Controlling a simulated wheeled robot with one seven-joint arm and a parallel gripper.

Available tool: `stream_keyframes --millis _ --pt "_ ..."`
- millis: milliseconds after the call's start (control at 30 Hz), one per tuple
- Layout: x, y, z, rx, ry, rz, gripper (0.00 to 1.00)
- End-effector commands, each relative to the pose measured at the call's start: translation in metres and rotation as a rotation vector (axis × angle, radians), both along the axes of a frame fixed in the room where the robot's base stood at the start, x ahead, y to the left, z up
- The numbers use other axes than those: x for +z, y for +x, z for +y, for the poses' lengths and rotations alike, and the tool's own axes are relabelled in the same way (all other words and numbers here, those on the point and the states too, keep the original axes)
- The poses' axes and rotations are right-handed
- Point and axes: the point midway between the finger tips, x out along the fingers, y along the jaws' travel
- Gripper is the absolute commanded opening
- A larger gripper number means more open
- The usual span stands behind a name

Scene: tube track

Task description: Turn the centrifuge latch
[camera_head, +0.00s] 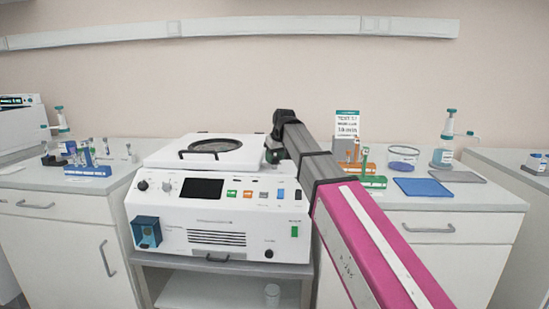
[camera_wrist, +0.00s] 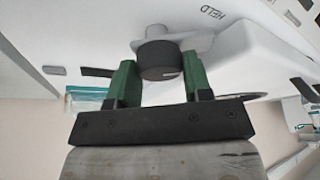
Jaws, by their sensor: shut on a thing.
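The centrifuge (camera_head: 222,217) is a white box with a dark screen and buttons on its front. Its lid (camera_head: 182,157) is down and has a round dark window and a black handle. The latch (camera_wrist: 160,58) is a dark round knob on a grey lever-shaped base, seen in the wrist view beside the printed word HELD. My gripper (camera_wrist: 158,74) has its green fingers shut on the knob, one on each side. In the head view my gripper (camera_head: 273,153) is at the right side of the lid and hides the latch.
A blue tube rack (camera_head: 88,170) stands on the left counter. On the right counter are a green rack (camera_head: 372,182), a sign (camera_head: 347,124), a clear tub (camera_head: 403,157), a blue mat (camera_head: 423,187) and a bottle (camera_head: 443,154). My arm crosses the front right.

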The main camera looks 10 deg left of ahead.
Motion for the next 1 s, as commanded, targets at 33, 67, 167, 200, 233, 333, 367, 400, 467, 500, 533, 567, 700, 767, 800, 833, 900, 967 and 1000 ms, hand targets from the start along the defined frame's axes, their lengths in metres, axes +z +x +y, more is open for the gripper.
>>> stream_keyframes --millis 33,67,167,200,233,333,367,400,467,500,533,567,700,767,800,833,900,967,1000 --pt "0.0006 0.0011 -0.0003 0.042 0.001 -0.001 0.22" --pt "0.0005 0.0012 -0.0002 0.071 0.001 0.000 0.22" --pt "0.0006 0.0014 -0.0004 0.166 0.002 0.000 0.22" --pt "0.0006 0.0018 -0.0007 0.204 0.001 0.000 0.22" --pt "0.0007 0.0021 -0.0007 0.232 0.002 0.000 0.22" --pt "0.0006 0.0024 -0.0009 0.328 0.002 0.000 0.22" --pt "0.0007 0.0025 -0.0008 0.356 0.001 0.000 0.22" --pt "0.0006 0.0027 -0.0008 0.394 0.001 -0.001 0.22" --pt "0.0007 0.0028 -0.0006 0.452 0.002 0.000 0.22" --pt "0.0007 0.0031 -0.0006 0.488 0.001 -0.001 0.22" --pt "0.0007 0.0031 -0.0005 0.516 0.001 -0.001 0.22" --pt "0.0007 0.0031 -0.0004 0.544 0.001 0.000 0.22" --pt "0.0008 0.0035 -0.0006 0.663 0.002 0.000 0.22" --pt "0.0009 0.0038 -0.0007 0.709 0.001 -0.001 0.22" --pt "0.0009 0.0038 -0.0009 0.738 0.000 0.000 0.22" --pt "0.0009 0.0039 -0.0010 0.758 0.001 0.000 0.22" --pt "0.0009 0.0039 -0.0009 0.802 0.001 -0.001 0.22" --pt "0.0009 0.0039 -0.0010 0.836 0.001 -0.001 0.22" --pt "0.0008 0.0038 -0.0010 0.854 0.000 0.000 0.22"
